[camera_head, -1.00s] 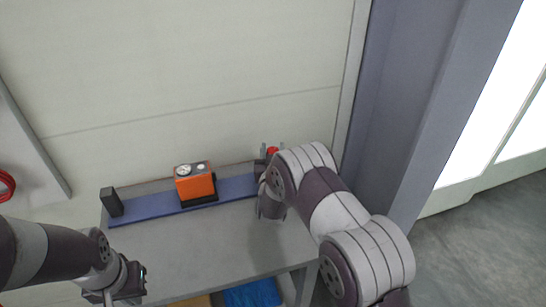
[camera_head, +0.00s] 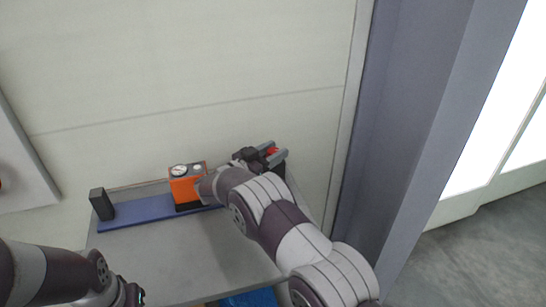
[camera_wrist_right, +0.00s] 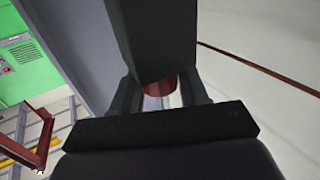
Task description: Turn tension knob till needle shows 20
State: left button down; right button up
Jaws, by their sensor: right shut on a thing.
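The orange box (camera_head: 188,190) stands on the long blue bar (camera_head: 147,210) on the bench. A round white dial (camera_head: 180,170) is on its top; the needle is too small to read. A red knob (camera_head: 272,151) shows at the bar's right end. My right gripper (camera_head: 274,155) is shut around it, with a grey finger on either side. In the right wrist view, the red knob (camera_wrist_right: 160,87) shows partly between the fingers, mostly hidden by a dark part. My left gripper (camera_head: 132,294) is at the bottom left, clear of the box; its fingers are not distinct.
A dark upright block (camera_head: 101,204) stands at the bar's left end. The grey bench top (camera_head: 185,255) in front is clear. A pale wall is close behind, and a grey post (camera_head: 405,120) rises to the right. My right forearm crosses close to the box.

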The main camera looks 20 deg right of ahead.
jog(key=shift+m+g+h, duration=0.3)
jog(key=shift+m+g, duration=0.2)
jog(key=o, duration=0.9)
jog(key=shift+d, duration=0.1)
jog(key=shift+o, duration=0.2)
jog(key=shift+r, duration=0.25)
jog(key=r, duration=0.3)
jog(key=s+d+r, duration=0.1)
jog(key=shift+r+b, duration=0.25)
jog(key=shift+b, duration=0.1)
jog(key=s+d+r, duration=0.6)
jog(key=s+d, duration=0.1)
jog(key=shift+s, duration=0.25)
jog(key=shift+f, duration=0.1)
